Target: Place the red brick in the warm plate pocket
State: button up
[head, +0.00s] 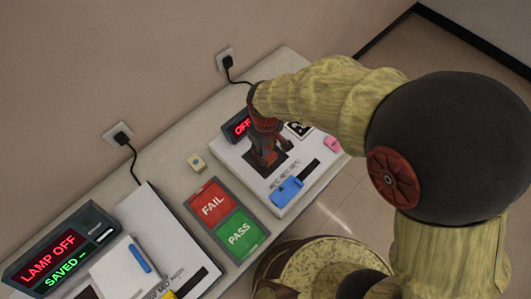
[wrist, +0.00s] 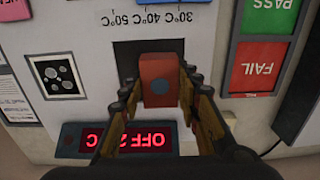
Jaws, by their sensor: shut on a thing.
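My gripper (wrist: 157,88) is shut on the red brick (wrist: 160,70), which has a blue-grey dot on the face towards the wrist camera. In the wrist view the brick is over the dark square pocket (wrist: 125,55) of the white plate unit (wrist: 88,100). I cannot tell whether the brick is above the pocket or down in it. In the head view my gripper (head: 265,150) points down at the dark pocket (head: 279,171), and its fingers largely hide the brick. The unit's display (wrist: 135,140) has red text starting with OFF.
A red FAIL and green PASS panel (head: 228,221) lies left of the plate unit. A small pale block (head: 197,162) stands behind it. A blue object (head: 287,191) and a pink tag (head: 332,145) are on the unit. A LAMP OFF display (head: 58,250) is at far left.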

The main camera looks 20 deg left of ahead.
aim_at(265, 149)
jog(key=shift+w+a+f, duration=0.2)
jog(key=shift+w+f, duration=0.35)
jog(key=shift+f, duration=0.1)
jog(key=shift+w+a+f, duration=0.2)
jog(key=shift+w+f, duration=0.3)
jog(key=shift+f, duration=0.1)
jog(key=shift+w+a+f+b, duration=0.15)
jog(key=shift+f+b, duration=0.15)
jog(key=shift+f, duration=0.6)
jog(key=shift+w+d+f+b, duration=0.1)
jog(key=shift+f+b, duration=0.2)
jog(key=shift+f, duration=0.6)
jog(key=shift+f, duration=0.15)
jog(key=o, duration=1.3)
notch_tip(265, 149, up, 12)
jog(key=shift+r+p, duration=0.2)
jog(key=shift+p, duration=1)
